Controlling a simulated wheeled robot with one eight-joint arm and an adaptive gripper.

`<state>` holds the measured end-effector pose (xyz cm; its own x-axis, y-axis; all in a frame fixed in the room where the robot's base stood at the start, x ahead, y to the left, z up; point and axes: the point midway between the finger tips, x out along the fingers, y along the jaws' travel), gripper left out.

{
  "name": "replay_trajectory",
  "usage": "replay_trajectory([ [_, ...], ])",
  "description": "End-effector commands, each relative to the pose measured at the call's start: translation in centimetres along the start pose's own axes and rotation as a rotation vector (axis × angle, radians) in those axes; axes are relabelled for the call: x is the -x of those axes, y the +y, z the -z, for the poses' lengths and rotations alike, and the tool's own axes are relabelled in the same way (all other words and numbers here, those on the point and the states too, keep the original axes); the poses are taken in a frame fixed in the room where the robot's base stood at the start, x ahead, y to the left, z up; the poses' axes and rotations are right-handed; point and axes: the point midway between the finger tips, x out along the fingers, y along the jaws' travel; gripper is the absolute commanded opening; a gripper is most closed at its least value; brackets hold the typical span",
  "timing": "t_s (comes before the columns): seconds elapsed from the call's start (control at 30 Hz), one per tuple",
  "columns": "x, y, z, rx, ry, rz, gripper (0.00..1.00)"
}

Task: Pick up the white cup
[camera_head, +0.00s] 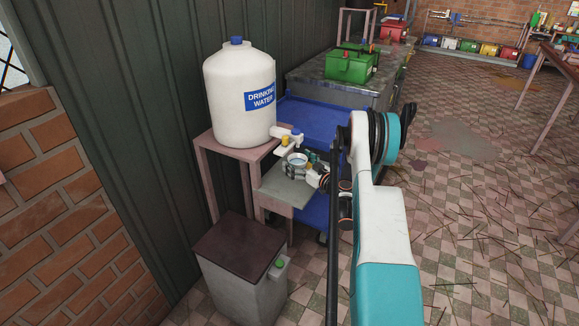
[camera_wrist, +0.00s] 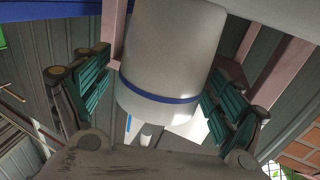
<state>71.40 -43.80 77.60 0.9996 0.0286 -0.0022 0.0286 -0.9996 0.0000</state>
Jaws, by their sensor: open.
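The white cup (camera_head: 297,159) stands on a small grey shelf (camera_head: 283,188), below the tap of the water container. In the wrist view, which looks turned over, the cup (camera_wrist: 172,60) is a large white cylinder with a blue band at its rim. My gripper (camera_head: 304,166) is at the cup, with its fingers around it. In the wrist view my gripper (camera_wrist: 163,88) is open, one teal-padded finger on each side of the cup. I cannot tell whether either pad touches it.
A big white water container (camera_head: 235,100) with a blue cap stands on a pinkish stand (camera_head: 236,150); its tap (camera_head: 288,138) is just above the cup. A grey bin (camera_head: 240,275) stands in front. A blue cart (camera_head: 312,115) is behind. Floor at right is open, with scattered sticks.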

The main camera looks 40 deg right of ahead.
Motion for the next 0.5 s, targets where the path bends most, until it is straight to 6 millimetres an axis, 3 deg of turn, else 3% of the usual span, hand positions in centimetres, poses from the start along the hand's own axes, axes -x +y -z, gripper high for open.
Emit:
replay_trajectory([
  [0.23, 0.09, 0.05, 0.01, 0.000, 0.000, -0.001, 0.85],
  [0.5, 0.07, 0.05, 0.01, 0.000, 0.000, -0.001, 0.28],
])
